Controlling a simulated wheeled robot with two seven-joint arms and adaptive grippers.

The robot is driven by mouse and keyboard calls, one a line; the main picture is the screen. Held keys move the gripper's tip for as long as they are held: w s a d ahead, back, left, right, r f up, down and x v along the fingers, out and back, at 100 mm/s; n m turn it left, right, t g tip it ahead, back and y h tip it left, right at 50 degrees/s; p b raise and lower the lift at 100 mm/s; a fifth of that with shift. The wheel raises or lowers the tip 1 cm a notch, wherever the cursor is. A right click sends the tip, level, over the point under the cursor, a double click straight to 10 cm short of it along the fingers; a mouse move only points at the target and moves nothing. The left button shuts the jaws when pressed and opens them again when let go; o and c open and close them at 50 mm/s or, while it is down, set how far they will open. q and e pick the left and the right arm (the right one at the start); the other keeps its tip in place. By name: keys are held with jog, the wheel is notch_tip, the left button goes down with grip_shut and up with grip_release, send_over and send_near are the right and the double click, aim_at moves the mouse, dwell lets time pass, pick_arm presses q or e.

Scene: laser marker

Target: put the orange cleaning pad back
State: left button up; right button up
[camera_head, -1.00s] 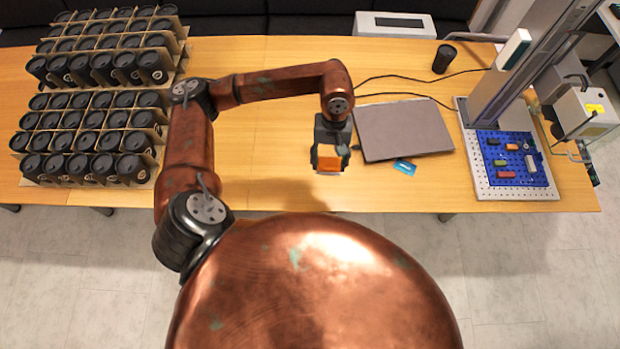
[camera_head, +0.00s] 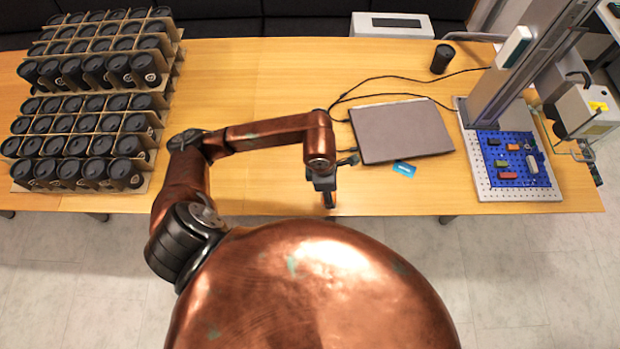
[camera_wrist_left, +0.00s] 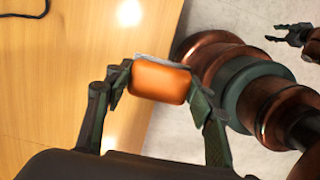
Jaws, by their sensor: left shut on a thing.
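The orange cleaning pad (camera_wrist_left: 160,82) is a small rounded block with a pale layer along its far edge. It sits between the fingers of my left gripper (camera_wrist_left: 160,92), which is shut on it. In the head view my left gripper (camera_head: 329,199) is seen nearly edge-on by the table's front edge, left of and nearer than the laptop. The pad cannot be made out there. My right gripper (camera_wrist_left: 290,35) shows small and dark at the upper right of the left wrist view, over the floor.
A closed grey laptop (camera_head: 401,131) lies right of my left gripper, with a blue card (camera_head: 404,169) before it. The laser marker's blue plate (camera_head: 518,159) holds several small blocks. A black cup (camera_head: 443,58) stands behind. Racks of black cups (camera_head: 80,145) fill the left.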

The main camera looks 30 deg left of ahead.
pick_arm(q)
jog(key=w+a+f, duration=0.2)
jog(key=a, duration=0.1)
jog(key=w+a+f, duration=0.1)
jog(key=a+f, duration=0.2)
jog(key=w+a+f, duration=0.2)
jog(key=a, duration=0.2)
jog(key=shift+w+f, duration=0.3)
jog(key=shift+w, duration=0.05)
jog(key=shift+w+a+f, duration=0.35)
jog(key=shift+a+f, duration=0.05)
jog(key=shift+f, duration=0.25)
jog(key=shift+w+a+f+p, duration=0.1)
jog(key=shift+f+p, duration=0.05)
jog(key=shift+f, duration=0.75)
jog(key=shift+a+f+p, duration=0.1)
jog(key=shift+f+p, duration=0.05)
jog(key=shift+f, duration=0.75)
jog(key=shift+f, duration=0.1)
jog(key=o, duration=1)
